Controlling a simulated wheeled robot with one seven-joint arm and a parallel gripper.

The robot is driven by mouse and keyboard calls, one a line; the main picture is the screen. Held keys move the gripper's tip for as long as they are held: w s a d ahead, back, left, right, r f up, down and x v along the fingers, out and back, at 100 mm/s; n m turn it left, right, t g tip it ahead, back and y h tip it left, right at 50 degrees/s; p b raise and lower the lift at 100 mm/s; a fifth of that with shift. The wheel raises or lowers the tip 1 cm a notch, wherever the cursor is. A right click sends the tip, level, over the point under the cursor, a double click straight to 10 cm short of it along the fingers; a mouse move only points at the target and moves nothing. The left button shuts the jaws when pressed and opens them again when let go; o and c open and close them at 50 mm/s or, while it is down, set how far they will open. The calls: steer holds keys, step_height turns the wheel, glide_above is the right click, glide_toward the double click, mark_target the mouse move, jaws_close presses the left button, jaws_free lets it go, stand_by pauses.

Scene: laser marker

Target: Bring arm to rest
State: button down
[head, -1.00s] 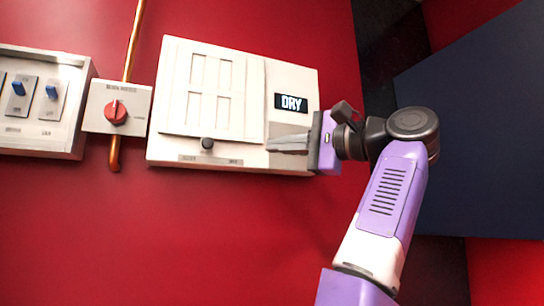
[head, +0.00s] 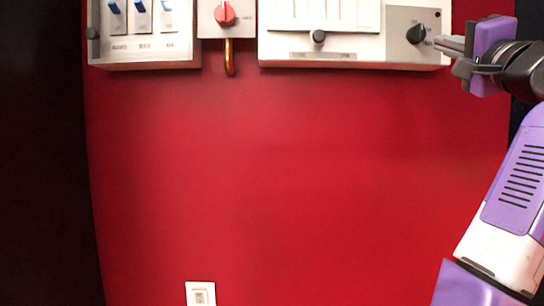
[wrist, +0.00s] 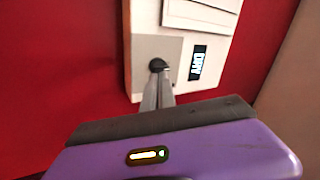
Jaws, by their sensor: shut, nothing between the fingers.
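My gripper (head: 452,48) is at the upper right of the head view, with its grey fingers together and pointing left. The fingertips are close to a black rotary knob (head: 416,33) on the lower right of a white control panel (head: 330,55). In the wrist view my shut fingers (wrist: 158,95) reach up toward the same knob (wrist: 157,65). I cannot tell whether they touch it. A small display reading "DRY" (wrist: 198,63) sits beside the knob. My purple and white arm runs down the right side of the head view.
A red rotary switch (head: 225,14) with an orange pipe (head: 229,58) below it sits left of the panel. Further left is a box with blue switches (head: 139,6). A white wall plate (head: 200,293) is low down. The red wall (head: 300,180) between is bare.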

steer(key=s+f+n+h, duration=0.2)
steer(key=f+n+h, duration=0.1)
steer(key=f, duration=1.3)
steer(key=s+f+n+h, duration=0.3)
steer(key=f, duration=1.3)
steer(key=s+a+f+n+y, duration=0.1)
steer(key=s+a+f+n, duration=0.2)
steer(key=s+f, duration=0.4)
steer(key=s+a+f+n+y, duration=0.25)
steer(key=s+f, duration=0.25)
steer(key=f, duration=0.5)
steer(key=s+a+f+g, duration=0.2)
steer(key=s+f, duration=0.4)
steer(key=s, duration=0.5)
steer(key=s+a+f+n+g+y, duration=0.1)
steer(key=s+a+f+g, duration=0.1)
steer(key=s+f, duration=0.5)
steer(key=s+a+f+n+g, duration=0.1)
steer(key=s+a+f+g, duration=0.2)
steer(key=s, duration=1.2)
step_height(320, 180, down, 4)
steer(key=shift+s+r+g+y+b, duration=0.25)
steer(key=shift+g+y+b, duration=0.15)
steer(key=shift+g, duration=0.4)
steer(key=shift+a, duration=0.1)
